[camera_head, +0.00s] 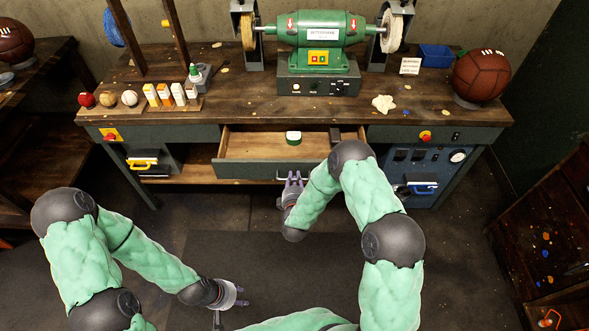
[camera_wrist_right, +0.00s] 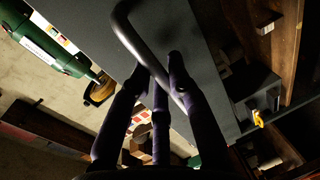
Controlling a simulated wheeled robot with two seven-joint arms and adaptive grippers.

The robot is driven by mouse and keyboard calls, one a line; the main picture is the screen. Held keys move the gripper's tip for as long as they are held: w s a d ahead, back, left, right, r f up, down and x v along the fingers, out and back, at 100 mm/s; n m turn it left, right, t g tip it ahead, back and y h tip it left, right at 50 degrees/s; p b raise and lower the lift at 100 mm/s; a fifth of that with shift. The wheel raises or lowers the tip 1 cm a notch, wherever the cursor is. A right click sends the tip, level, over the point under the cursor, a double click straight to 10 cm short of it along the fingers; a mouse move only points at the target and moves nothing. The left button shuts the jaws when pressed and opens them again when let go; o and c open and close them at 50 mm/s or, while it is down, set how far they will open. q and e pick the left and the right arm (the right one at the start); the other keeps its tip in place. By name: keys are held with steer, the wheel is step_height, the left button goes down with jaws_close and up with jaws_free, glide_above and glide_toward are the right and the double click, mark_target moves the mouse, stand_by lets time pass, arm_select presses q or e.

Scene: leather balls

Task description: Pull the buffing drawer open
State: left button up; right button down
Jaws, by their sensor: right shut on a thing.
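The buffing drawer (camera_head: 262,169) is in the middle of the bench, below the green buffing machine (camera_head: 322,42). It stands pulled out, and its wooden inside shows. My right gripper (camera_head: 292,180) is at the drawer's front. In the right wrist view, its fingers (camera_wrist_right: 160,75) are shut on the grey bar handle (camera_wrist_right: 135,35) of the drawer. My left gripper (camera_head: 230,300) is low over the floor, away from the bench; its finger opening is too small to tell.
The bench top (camera_head: 230,90) carries small bottles, three small balls and a brown leather ball (camera_head: 481,75). A blue-grey cabinet (camera_head: 425,170) stands under its right end. A wooden cabinet (camera_head: 550,230) is at the right. The floor (camera_head: 240,250) before the bench is clear between my arms.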

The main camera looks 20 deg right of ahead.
steer(key=shift+f+p+v, duration=0.15)
steer(key=shift+f+v, duration=0.1)
steer(key=shift+v, duration=0.9)
steer(key=shift+f+p+v, duration=0.15)
steer(key=shift+f+v, duration=0.1)
steer(key=shift+v, duration=0.95)
steer(key=shift+s, duration=0.1)
steer(key=c, duration=1.2)
jaws_free()
steer(key=shift+o, duration=0.2)
steer(key=v, duration=1.2)
steer(key=shift+f, duration=0.1)
